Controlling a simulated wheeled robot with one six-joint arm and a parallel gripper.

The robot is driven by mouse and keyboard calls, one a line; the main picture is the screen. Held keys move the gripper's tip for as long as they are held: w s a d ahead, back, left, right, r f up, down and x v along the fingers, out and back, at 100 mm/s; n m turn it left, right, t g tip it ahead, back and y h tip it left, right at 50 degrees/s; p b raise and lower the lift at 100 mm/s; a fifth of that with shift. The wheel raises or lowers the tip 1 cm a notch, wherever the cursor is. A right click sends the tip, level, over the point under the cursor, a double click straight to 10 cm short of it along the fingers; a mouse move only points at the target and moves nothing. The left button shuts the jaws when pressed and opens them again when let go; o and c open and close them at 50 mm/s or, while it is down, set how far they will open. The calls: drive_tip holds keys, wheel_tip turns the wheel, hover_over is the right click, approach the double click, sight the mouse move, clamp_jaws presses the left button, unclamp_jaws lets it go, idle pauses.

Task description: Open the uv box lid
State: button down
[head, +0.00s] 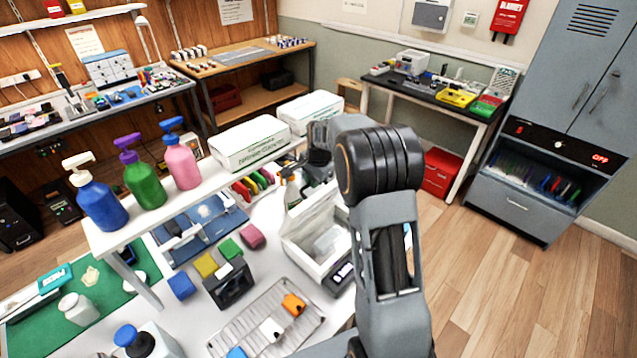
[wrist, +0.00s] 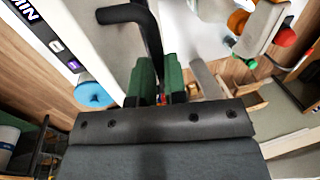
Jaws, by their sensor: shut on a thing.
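The UV box (head: 300,250) is a white, open-topped box with a dark control strip on its front, in the middle of the white table in the head view. Its lid appears raised at the back, partly hidden by my arm. My gripper (head: 303,178) is over the back of the box, largely covered by my arm. In the wrist view, the green-padded fingers of my gripper (wrist: 160,85) are closed around the end of a black bar handle (wrist: 150,35).
A white shelf (head: 150,215) left of the box bears blue, green and pink pump bottles and white cartons (head: 250,143). A metal tray (head: 265,320) with coloured blocks lies in front. Free wooden floor (head: 520,280) is at the right.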

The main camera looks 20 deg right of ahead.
drive_tip(key=shift+w+a+f, duration=0.25)
drive_tip(key=shift+w+a, duration=0.05)
drive_tip(key=shift+w, duration=0.2)
drive_tip(key=shift+w+a+f, duration=0.2)
drive_tip(key=shift+w+a, duration=0.05)
drive_tip(key=shift+w, duration=0.25)
drive_tip(key=c, duration=1.3)
unclamp_jaws()
drive_tip(key=shift+w, duration=0.25)
drive_tip(key=shift+o, duration=0.7)
drive_tip(key=shift+r, duration=0.15)
drive_tip(key=b+v, duration=0.1)
drive_tip(key=v, duration=1.3)
drive_tip(key=shift+b, duration=0.4)
drive_tip(key=shift+w, duration=0.1)
drive_tip(key=shift+c, duration=0.5)
